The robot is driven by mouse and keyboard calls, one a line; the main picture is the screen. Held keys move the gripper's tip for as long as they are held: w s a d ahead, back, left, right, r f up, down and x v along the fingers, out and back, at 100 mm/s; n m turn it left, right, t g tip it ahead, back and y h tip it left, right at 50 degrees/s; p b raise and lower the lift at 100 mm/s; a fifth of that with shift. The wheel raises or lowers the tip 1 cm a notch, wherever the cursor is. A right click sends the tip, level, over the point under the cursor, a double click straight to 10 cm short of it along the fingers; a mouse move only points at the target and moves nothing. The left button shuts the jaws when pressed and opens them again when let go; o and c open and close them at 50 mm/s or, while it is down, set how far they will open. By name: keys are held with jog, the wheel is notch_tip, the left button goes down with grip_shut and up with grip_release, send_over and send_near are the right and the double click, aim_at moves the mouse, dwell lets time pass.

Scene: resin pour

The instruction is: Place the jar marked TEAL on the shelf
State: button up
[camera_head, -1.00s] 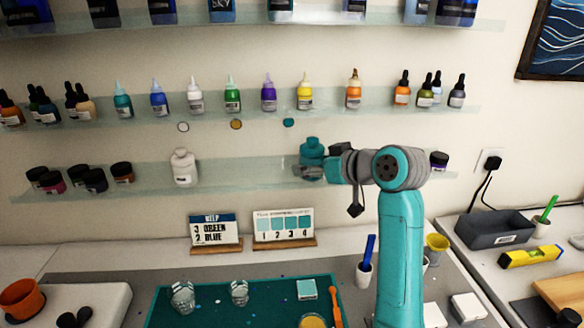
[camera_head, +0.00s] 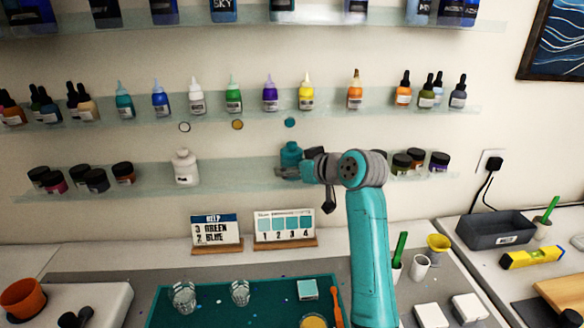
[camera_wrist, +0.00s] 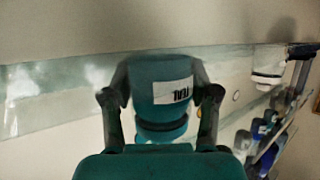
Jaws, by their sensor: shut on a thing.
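The teal jar (camera_head: 291,156) is at the lower glass shelf (camera_head: 235,175), right of the white jar, below the teal dot on the wall. My gripper (camera_head: 291,172) is shut on it from the front right. In the wrist view the teal jar (camera_wrist: 161,92) sits between the two fingers (camera_wrist: 160,108), its white label turned to the camera, the print too blurred to read. The jar looks upright in the head view. I cannot tell whether its base touches the shelf, since the gripper covers its lower part.
A white jar (camera_head: 185,167) stands on the same shelf to the left, with bare glass between. Several dark-lidded pots stand at both shelf ends. Dropper bottles line the shelf above. Below are the sign cards (camera_head: 284,226) and the teal mat (camera_head: 215,300) with glasses.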

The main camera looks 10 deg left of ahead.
jog(key=shift+f, duration=0.1)
jog(key=o, duration=1.4)
jog(key=shift+o, duration=0.2)
jog(key=shift+s+d+r, duration=0.15)
jog(key=shift+d+r, duration=0.05)
jog(key=shift+d, duration=0.05)
jog(key=v, duration=1.1)
jog(key=shift+r, duration=0.15)
jog(key=shift+s+d, duration=0.1)
jog(key=shift+s, duration=0.05)
